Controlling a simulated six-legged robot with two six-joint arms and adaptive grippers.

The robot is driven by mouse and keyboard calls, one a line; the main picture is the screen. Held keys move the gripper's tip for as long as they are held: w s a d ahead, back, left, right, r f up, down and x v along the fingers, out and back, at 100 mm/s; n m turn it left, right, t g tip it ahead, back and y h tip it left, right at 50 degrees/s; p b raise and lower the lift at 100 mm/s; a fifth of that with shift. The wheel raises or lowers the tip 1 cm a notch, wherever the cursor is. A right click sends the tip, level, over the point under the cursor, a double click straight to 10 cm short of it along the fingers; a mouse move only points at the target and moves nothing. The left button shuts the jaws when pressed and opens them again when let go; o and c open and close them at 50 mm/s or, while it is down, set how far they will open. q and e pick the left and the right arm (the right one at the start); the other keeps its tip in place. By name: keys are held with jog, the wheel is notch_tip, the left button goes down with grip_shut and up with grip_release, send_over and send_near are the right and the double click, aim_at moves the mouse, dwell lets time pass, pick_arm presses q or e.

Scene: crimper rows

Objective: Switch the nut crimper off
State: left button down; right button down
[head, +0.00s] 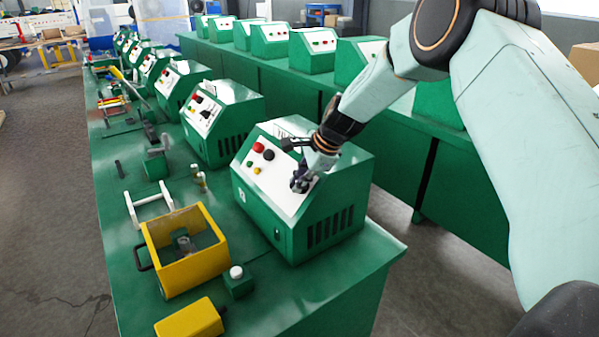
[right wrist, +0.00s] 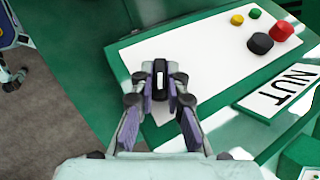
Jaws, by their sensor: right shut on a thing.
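The nut crimper (head: 258,222) is the nearest green box on the bench, with a sloped white panel. Its plate reading NUT (right wrist: 288,90) shows in the right wrist view. The panel carries a red button (head: 258,147), a black round knob (head: 268,155), and small yellow (head: 257,170) and green (head: 250,163) buttons. My right gripper (head: 300,181) is at the panel's right end, shut on a black switch with a white mark (right wrist: 160,80). The fingers partly hide the switch; I cannot tell its position. My left gripper is not in view.
Similar green machines (head: 222,118) stand in a row behind the crimper, with another row on a second bench. A yellow open box (head: 187,268), a white-capped green block (head: 238,284) and small tools lie left of the crimper. The floor aisle (head: 40,220) is clear.

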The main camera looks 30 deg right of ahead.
jog(key=shift+w+r+n+g+p, duration=0.2)
jog(key=shift+n+g+p, duration=0.3)
jog(key=shift+g+p, duration=0.55)
jog(key=shift+f+n+g+p, duration=0.15)
jog(key=shift+n+g+p, duration=0.2)
jog(key=shift+n+p, duration=0.05)
jog(key=shift+w+n+g+b, duration=0.1)
jog(key=shift+n+g+b, duration=0.2)
jog(key=shift+g+b, duration=0.2)
pick_arm(q)
jog(key=shift+b, duration=1.45)
pick_arm(e)
jog(key=shift+w+n+g, duration=0.1)
jog(key=shift+n+g, duration=0.4)
jog(key=shift+g, duration=0.3)
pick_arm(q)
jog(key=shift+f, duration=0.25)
pick_arm(e)
jog(key=c, duration=1.4)
grip_release()
jog(key=shift+o, duration=0.2)
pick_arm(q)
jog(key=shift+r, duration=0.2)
